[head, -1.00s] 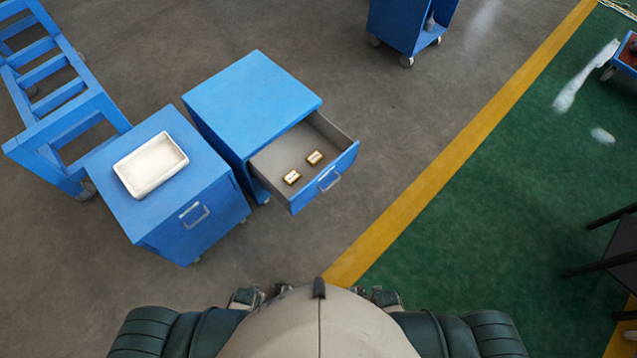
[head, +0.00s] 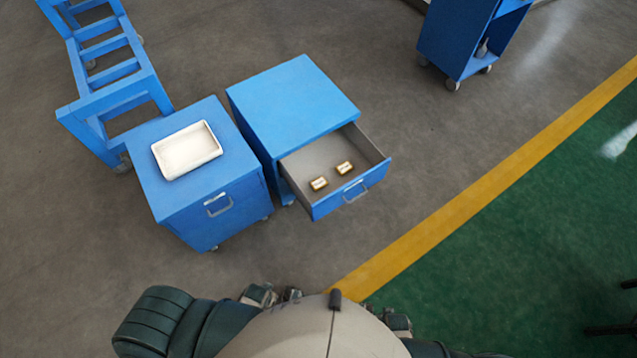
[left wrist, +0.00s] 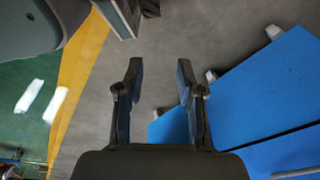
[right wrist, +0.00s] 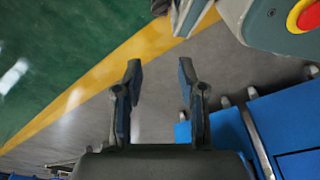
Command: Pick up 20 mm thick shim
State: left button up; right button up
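Two small gold-brown blocks with pale tops lie apart in the open drawer (head: 303,166) of the right blue cabinet in the head view. One block (head: 319,184) is nearer the left and front, the other block (head: 345,168) is farther right. I cannot tell their thickness or which is the 20 mm shim. My left gripper (left wrist: 158,75) is open and empty in the left wrist view, over floor with blue cabinets beyond. My right gripper (right wrist: 158,75) is open and empty in the right wrist view. Both are far from the blocks.
A white tray (head: 187,150) sits on the left blue cabinet (head: 150,190). The right blue cabinet (head: 290,100) stands beside it. A blue ladder-like frame (head: 115,85) is at the left, a blue cart (head: 465,40) at the back. Grey floor (head: 400,230) in front of the drawer is clear.

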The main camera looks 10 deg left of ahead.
aim_at(344, 169)
jog(key=l+z, duration=0.1)
jog(key=l, duration=0.55)
jog(key=i+l, duration=0.1)
jog(key=l, duration=0.55)
jog(key=z, duration=0.05)
